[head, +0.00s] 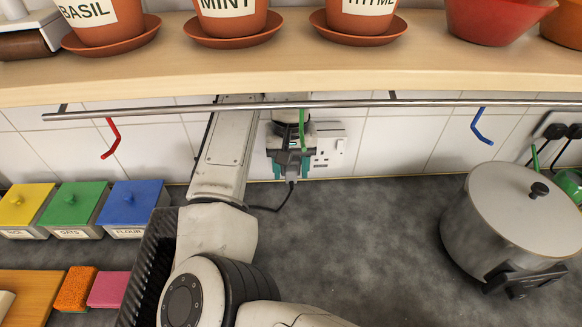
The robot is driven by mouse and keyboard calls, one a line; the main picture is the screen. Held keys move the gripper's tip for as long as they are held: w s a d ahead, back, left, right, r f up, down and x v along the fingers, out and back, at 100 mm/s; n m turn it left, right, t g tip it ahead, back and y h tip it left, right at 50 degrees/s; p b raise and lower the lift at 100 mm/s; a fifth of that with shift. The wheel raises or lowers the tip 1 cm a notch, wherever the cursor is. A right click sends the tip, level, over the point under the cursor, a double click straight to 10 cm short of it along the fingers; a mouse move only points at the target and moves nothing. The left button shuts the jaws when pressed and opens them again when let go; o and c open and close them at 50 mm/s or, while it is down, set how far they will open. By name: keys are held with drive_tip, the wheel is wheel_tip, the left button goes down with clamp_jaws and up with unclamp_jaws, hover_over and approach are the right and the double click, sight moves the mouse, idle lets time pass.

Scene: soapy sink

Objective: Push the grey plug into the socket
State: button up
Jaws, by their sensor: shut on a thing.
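The white double wall socket (329,146) is on the tiled wall below the shelf. Its right half shows, with holes and a switch, and its left half is hidden behind my gripper. My gripper (290,169) is in front of that left half, its teal fingers pointing down and shut on the grey plug (291,174). Little of the plug shows between the fingers. Its black cable (270,209) hangs below and curves left over the counter. I cannot tell whether the plug touches the socket or its pins are in the holes.
A metal rail (420,104) with red, green and blue hooks runs under the shelf, close to my arm. Coloured tubs (130,205) and a dark rack (150,255) are left, and a lidded pot (510,225) is right. The counter between is clear.

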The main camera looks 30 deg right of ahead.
drive_tip(key=shift+w+d, duration=0.3)
drive_tip(key=shift+w, duration=0.45)
drive_tip(key=o, duration=1.2)
drive_tip(key=s, duration=0.1)
drive_tip(key=s+a+b, duration=0.1)
drive_tip(key=s, duration=0.1)
drive_tip(key=shift+s+a+f+b, duration=0.1)
drive_tip(key=shift+a+f+b, duration=0.2)
drive_tip(key=shift+b, duration=1.05)
